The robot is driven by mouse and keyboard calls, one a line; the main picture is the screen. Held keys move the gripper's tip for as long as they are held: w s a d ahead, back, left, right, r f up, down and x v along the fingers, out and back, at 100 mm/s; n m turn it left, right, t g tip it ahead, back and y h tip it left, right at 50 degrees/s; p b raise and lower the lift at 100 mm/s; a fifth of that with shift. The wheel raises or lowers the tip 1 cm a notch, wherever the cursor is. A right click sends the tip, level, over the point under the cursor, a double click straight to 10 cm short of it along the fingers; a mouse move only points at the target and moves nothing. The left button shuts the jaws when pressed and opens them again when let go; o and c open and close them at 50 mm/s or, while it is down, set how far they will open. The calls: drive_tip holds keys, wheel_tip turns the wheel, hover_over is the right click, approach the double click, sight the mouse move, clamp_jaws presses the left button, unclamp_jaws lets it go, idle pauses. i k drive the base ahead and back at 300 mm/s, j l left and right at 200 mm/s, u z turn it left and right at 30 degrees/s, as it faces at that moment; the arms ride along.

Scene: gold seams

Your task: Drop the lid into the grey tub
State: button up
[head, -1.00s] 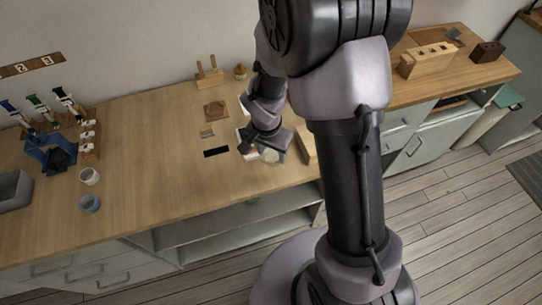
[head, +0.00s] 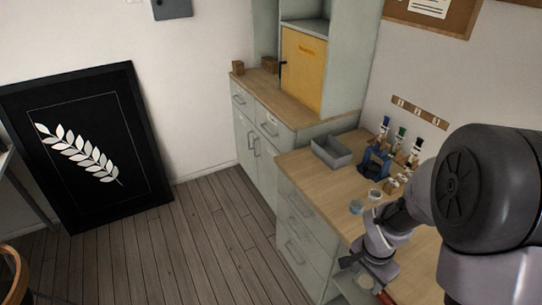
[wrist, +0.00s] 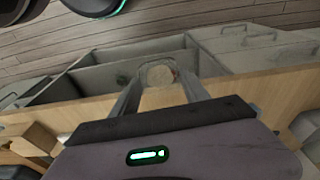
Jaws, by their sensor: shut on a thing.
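The grey tub (head: 332,150) is an open rectangular box on the wooden worktop, near its far left end in the head view. My gripper (wrist: 159,78) is shut on the lid (wrist: 158,71), a small round pale disc between the fingertips in the wrist view. My arm hides part of the worktop.
A taller cabinet (head: 303,70) rises behind. Worktop in front of the tub is clear.

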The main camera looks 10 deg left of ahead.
sight(331, 152)
drive_tip(key=u, duration=0.2)
drive_tip(key=i+j+z, duration=0.4)
drive_tip(key=i+j, duration=0.3)
drive_tip(key=i+j+z, duration=0.25)
drive_tip(key=i+j, duration=0.15)
drive_tip(key=i+j+z, duration=0.2)
drive_tip(key=i+j, duration=0.15)
drive_tip(key=j, duration=0.15)
drive_tip(key=i+j+z, duration=0.2)
drive_tip(key=j, duration=0.3)
